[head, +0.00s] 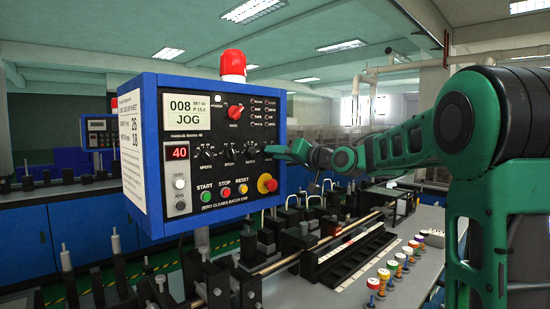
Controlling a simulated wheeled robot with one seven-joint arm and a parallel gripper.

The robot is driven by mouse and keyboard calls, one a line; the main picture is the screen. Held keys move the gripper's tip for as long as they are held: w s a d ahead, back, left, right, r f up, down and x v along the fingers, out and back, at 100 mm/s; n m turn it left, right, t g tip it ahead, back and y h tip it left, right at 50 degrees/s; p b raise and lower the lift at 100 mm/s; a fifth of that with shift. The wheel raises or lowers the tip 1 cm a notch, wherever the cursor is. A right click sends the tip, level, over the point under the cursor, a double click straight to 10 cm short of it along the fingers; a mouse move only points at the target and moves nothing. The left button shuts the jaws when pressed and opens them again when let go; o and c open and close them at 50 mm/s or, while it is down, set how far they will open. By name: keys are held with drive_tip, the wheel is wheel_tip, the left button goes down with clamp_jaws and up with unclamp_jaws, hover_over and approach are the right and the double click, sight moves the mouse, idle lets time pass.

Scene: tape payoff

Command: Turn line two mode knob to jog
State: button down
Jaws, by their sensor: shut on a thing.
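A larger red knob (234,112) sits higher on the panel, apart from my gripper.
Below the row are a green start button (206,196), other buttons and a red emergency stop (267,184). A red beacon (233,65) tops the box. Below right, a bench holds a black rack (345,258) and several coloured spools. A second panel (100,132) stands far left.

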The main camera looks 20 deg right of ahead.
drive_tip(key=shift+d, duration=0.1)
drive_tip(key=c, duration=1.8)
unclamp_jaws()
drive_tip(key=shift+c, duration=0.2)
drive_tip(key=shift+s, duration=0.1)
drive_tip(key=v, duration=1)
drive_tip(key=shift+s, duration=0.25)
drive_tip(key=shift+d+f, duration=0.1)
